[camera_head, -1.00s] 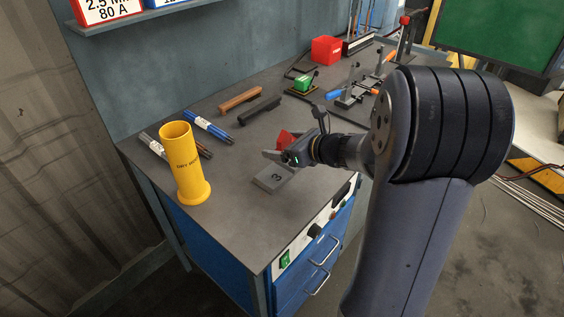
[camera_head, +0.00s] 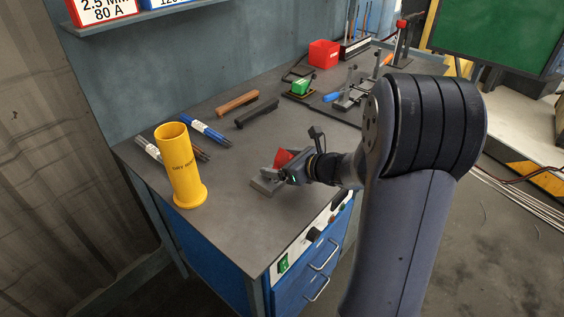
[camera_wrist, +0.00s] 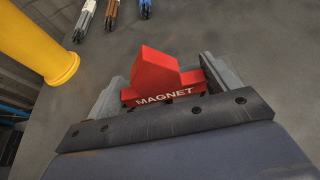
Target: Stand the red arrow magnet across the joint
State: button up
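The red arrow magnet (camera_wrist: 157,78) is a house-shaped block lettered MAGNET, between the two grey jaws of my gripper (camera_wrist: 162,85) in the wrist view. Both jaws lie close against its sides, so it appears gripped, point facing away from the wrist. I cannot make out a joint.
A yellow flanged tube (camera_head: 180,170) stands on the left of the grey bench (camera_head: 232,222), with rod bundles (camera_head: 206,132) behind it. Brown and black bars (camera_head: 238,103) lie farther back. A red box (camera_head: 323,53) and clamp fixtures (camera_head: 352,95) are at the back right. The front-left bench top is clear.

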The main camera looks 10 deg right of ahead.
jog(key=o, duration=0.3)
jog(key=shift+r, duration=0.1)
jog(key=shift+r+p, duration=0.5)
jog(key=shift+p, duration=0.05)
jog(key=v, duration=1.2)
jog(key=shift+a+f, duration=0.1)
